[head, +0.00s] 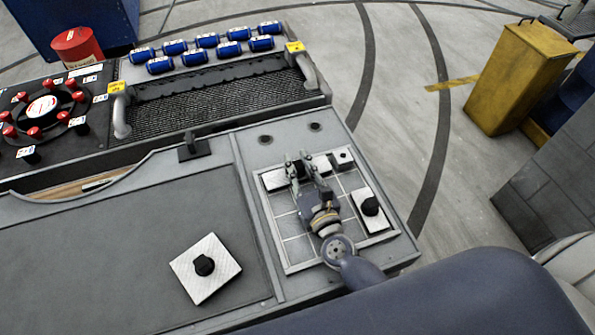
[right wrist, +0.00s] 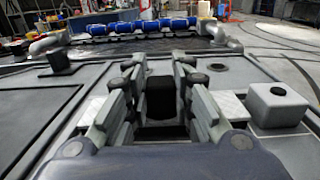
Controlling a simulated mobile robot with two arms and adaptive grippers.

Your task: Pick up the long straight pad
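The long straight pad (head: 275,179) is a white textured strip along the far edge of the gridded tray (head: 289,269). Its black knob (right wrist: 161,96) stands between my right gripper's fingers in the right wrist view. My right gripper (head: 304,167) reaches over the middle of the pad with its fingers on either side of the knob. The fingers look open, with a narrow gap beside the knob. White parts of the pad show on both sides of the fingers; the gripper hides its middle. My left gripper is not in view.
A small square block (head: 342,159) sits right of the pad. A rectangular pad with a black knob (head: 370,207) lies at the tray's right side. A square white pad (head: 193,283) lies on the grey table.

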